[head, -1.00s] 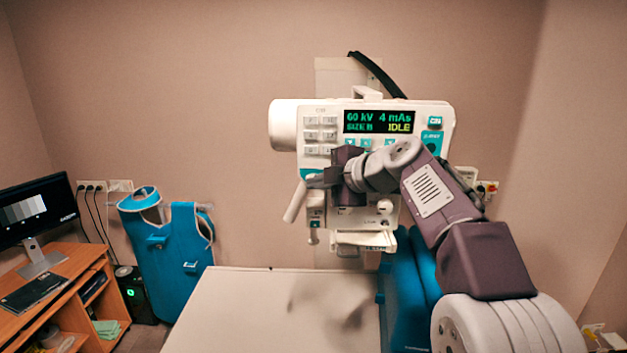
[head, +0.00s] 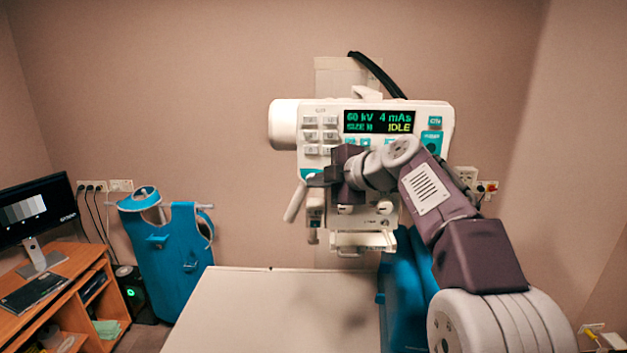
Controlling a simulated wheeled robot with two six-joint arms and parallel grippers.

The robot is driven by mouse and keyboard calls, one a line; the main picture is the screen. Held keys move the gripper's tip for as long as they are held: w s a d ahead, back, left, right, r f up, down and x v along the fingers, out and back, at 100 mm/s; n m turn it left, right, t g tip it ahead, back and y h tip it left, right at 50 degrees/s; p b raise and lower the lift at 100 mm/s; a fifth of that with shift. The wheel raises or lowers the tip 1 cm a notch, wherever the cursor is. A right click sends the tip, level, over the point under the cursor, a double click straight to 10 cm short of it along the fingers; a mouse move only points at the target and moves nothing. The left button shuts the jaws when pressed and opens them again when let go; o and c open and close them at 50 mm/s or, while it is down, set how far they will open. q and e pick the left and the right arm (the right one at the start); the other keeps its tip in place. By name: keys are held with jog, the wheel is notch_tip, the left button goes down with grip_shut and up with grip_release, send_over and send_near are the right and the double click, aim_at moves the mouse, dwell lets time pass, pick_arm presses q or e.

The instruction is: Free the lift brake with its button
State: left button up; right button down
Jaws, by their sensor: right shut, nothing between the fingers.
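The white X-ray head (head: 285,124) with its control panel hangs at the wall, above the far end of the table. Its display (head: 379,121) reads 60 kV, 4 mAs, SIZE M, IDLE. A block of grey-white buttons (head: 320,135) sits left of the display. My right gripper (head: 316,181) is shut and empty, in front of the panel's lower left, near the white handle (head: 294,203). Whether its tips touch the panel I cannot tell. My right arm hides much of the lower panel, and I cannot make out the lift brake button. My left gripper is out of view.
The pale table top (head: 270,310) is bare below the head. A blue column (head: 405,285) stands right of the table.

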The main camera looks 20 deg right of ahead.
jog(key=shift+s+a+b, duration=0.2)
jog(key=shift+s+b, duration=0.5)
jog(key=shift+s, duration=0.05)
jog(key=s+b, duration=0.1)
jog(key=s, duration=0.1)
jog(key=s+a+b, duration=0.1)
jog(key=s+b, duration=0.1)
jog(key=s, duration=0.1)
jog(key=shift+a, duration=0.2)
jog(key=shift+w, duration=0.15)
